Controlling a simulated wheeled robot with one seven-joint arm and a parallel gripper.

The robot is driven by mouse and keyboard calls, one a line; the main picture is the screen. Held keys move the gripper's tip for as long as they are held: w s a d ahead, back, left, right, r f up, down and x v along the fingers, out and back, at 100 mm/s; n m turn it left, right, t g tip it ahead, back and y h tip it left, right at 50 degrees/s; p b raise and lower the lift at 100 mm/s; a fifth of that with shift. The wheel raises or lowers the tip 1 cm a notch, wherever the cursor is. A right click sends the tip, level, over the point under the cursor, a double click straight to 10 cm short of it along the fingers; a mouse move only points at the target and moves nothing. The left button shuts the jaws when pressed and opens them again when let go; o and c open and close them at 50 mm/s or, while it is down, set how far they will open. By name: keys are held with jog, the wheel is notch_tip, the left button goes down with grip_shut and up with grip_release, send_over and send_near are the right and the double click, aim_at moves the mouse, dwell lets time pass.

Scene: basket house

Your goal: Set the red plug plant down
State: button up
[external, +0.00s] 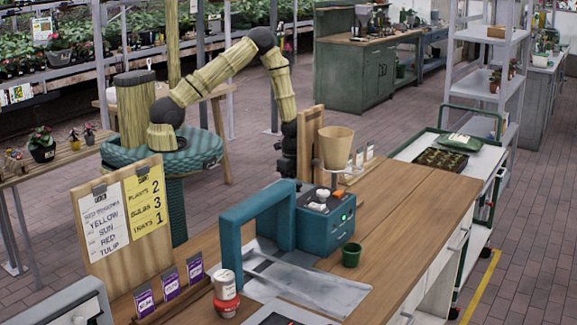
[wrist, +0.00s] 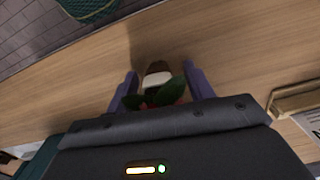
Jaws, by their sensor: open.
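In the wrist view my gripper (wrist: 160,80) points down over the wooden counter, its two fingers apart. A small plug plant (wrist: 167,97) stands between them, with dark green leaves, a bit of red and a pale band around its brown plug. The fingers look spread to either side of it, and the dark gripper housing covers its near part. The plug appears to be on the counter. In the external view my gripper (external: 287,167) is at the counter's far edge, behind the teal machine; its fingertips and the plant are hidden there.
The teal machine (external: 325,228) with a funnel (external: 336,147) stands close by my gripper. A wooden upright board (external: 311,143) is beside it. A green pot (external: 351,254), a can (external: 226,292) and a sign board (external: 127,218) are nearer. The counter's right part (external: 415,205) is clear.

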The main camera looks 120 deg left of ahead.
jog(key=shift+c, duration=0.4)
jog(key=c, duration=1)
jog(key=shift+c, duration=0.2)
notch_tip(320, 180, up, 10)
jog(key=shift+r, duration=0.1)
